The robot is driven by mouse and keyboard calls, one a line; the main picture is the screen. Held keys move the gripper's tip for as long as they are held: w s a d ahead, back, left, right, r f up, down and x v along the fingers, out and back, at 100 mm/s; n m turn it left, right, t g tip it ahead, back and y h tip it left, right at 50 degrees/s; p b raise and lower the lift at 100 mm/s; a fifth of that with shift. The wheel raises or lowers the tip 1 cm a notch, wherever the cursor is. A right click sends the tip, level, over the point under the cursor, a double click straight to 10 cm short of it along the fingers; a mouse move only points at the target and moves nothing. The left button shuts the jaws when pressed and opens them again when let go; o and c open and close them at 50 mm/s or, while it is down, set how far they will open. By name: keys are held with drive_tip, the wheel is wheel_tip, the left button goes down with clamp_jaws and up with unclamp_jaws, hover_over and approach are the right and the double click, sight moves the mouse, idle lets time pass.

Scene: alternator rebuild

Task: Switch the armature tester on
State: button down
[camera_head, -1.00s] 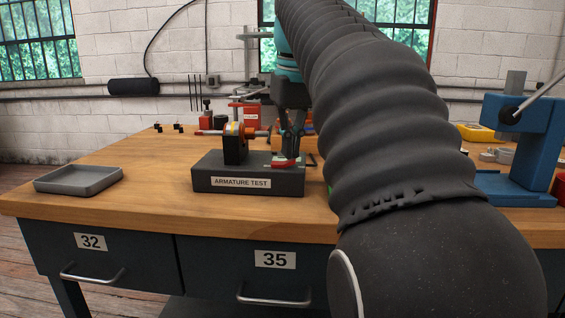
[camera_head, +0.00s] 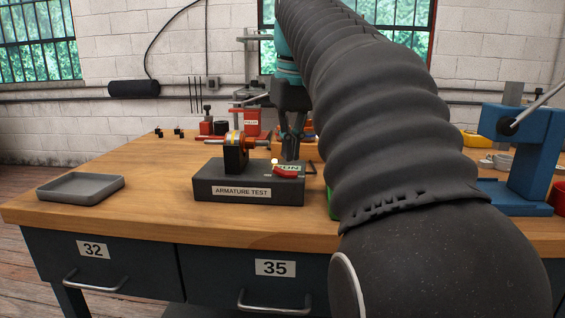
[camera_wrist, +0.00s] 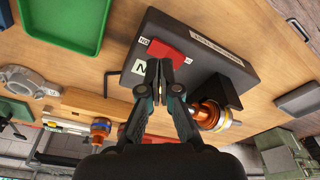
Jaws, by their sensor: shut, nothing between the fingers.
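The armature tester (camera_head: 248,192) is a dark box labelled ARMATURE TEST on the workbench. A small lamp (camera_head: 275,161) beside the switch glows. My gripper (camera_head: 291,157) is shut and empty, pointing down just above the switch area. In the wrist view the closed fingertips (camera_wrist: 165,66) overlap the lower edge of the red switch (camera_wrist: 165,50); they look apart from it, but the exact gap is hard to judge.
An armature (camera_head: 236,148) with a copper band sits in the tester's stand, left of my gripper. A grey tray (camera_head: 82,199) lies at left, and a blue press (camera_head: 525,150) stands at right. A green tray (camera_wrist: 65,47) shows in the wrist view.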

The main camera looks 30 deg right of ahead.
sight(290, 173)
wheel_tip(290, 173, up, 5)
drive_tip(key=shift+f+p, duration=0.1)
drive_tip(key=shift+p, duration=0.2)
idle(0.4)
idle(0.4)
